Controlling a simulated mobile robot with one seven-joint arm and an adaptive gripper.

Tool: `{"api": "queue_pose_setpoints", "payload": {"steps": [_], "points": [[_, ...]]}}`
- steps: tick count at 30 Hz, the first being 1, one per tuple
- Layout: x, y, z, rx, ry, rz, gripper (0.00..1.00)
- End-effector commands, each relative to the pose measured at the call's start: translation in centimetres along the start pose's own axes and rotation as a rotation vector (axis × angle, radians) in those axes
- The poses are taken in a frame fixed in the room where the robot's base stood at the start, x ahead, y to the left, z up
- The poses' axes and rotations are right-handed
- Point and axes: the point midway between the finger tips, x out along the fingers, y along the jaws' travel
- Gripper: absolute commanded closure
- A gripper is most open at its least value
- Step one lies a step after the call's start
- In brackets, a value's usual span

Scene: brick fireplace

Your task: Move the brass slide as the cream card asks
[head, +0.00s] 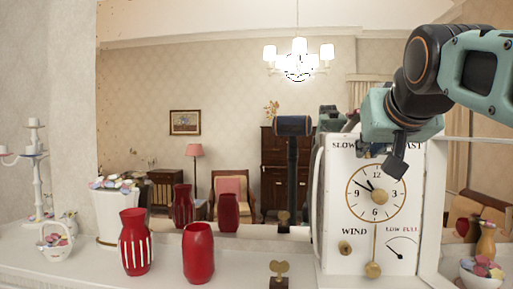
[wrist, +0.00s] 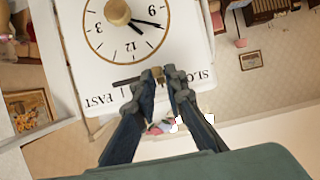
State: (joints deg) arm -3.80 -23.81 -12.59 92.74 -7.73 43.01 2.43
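The white clock (head: 337,222) stands on the mantel at the right, with SLOW and FAST printed along its top. In the wrist view, its dark slot (wrist: 125,82) runs between the two words, seen upside down. The small brass slide (wrist: 160,79) sits near the middle of the slot, between my fingertips. My gripper (wrist: 159,73) is drawn in close around the slide and looks shut on it. In the head view, my gripper and arm hide the slide and the clock's upper edge. I cannot make out a cream card in either view.
The clock has a brass pendulum bob (head: 373,270), a winding arbor (head: 345,247) and a small gauge (head: 401,247). A brass key (head: 279,268) stands on the mantel to its left. Two red vases (head: 198,253) (head: 135,240) stand farther left.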

Motion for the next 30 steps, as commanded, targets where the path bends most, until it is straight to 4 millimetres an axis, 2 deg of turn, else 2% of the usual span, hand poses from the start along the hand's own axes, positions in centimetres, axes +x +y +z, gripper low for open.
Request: {"api": "queue_pose_setpoints", "payload": {"steps": [1,3,4,14,17,24,30], "points": [[0.0,-0.2,0.0,-0.001,0.0,-0.003,0.82],[0.0,-0.1,0.0,-0.001,0.0,-0.002,0.74],[0.0,-0.1,0.0,-0.001,0.0,-0.002,0.74],[-0.5,0.1,0.0,0.0,0.001,0.001,0.74],[-1.7,0.1,-0.1,0.001,0.003,0.001,0.74],[-6.8,0.1,-0.1,0.0,0.006,0.0,0.74],[-10.3,0.0,-0.1,0.0,0.003,-0.001,0.74]]}}
